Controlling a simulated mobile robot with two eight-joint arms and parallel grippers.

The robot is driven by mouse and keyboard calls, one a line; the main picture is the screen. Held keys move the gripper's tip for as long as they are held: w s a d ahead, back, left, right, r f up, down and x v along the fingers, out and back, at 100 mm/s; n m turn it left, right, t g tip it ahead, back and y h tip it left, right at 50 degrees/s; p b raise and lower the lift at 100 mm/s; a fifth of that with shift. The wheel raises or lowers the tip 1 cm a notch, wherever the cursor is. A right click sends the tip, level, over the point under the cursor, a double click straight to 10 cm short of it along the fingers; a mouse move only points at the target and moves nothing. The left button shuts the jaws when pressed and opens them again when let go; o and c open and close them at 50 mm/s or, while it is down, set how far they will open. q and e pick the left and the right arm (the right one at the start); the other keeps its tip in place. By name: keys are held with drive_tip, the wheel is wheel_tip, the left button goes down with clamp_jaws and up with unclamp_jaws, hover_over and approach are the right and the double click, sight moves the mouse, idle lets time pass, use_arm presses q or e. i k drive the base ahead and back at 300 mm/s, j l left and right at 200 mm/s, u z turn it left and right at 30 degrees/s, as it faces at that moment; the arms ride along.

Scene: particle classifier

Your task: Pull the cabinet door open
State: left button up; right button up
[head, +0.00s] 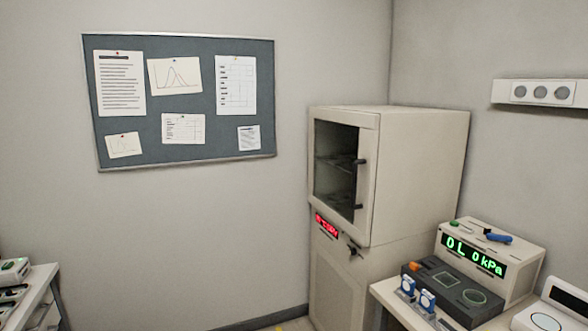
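A tall cream cabinet (415,175) stands in the corner, right of the middle in the head view. Its upper door (345,232) has a cream frame around a dark glass pane (333,165) with shelves behind it. The door looks shut. A dark vertical handle (358,184) is on the right side of the door. A red display (326,226) and a small dark latch or knob (354,248) sit below the door. Neither of my grippers shows in the head view.
A white bench (392,297) at the lower right, close to the cabinet, carries a pressure device (490,252) with a green readout and a dark box (455,290). Another bench (42,290) is at the lower left. A pinboard (187,100) hangs on the wall.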

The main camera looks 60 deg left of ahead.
sight(363, 175)
drive_tip(key=u, duration=1.55)
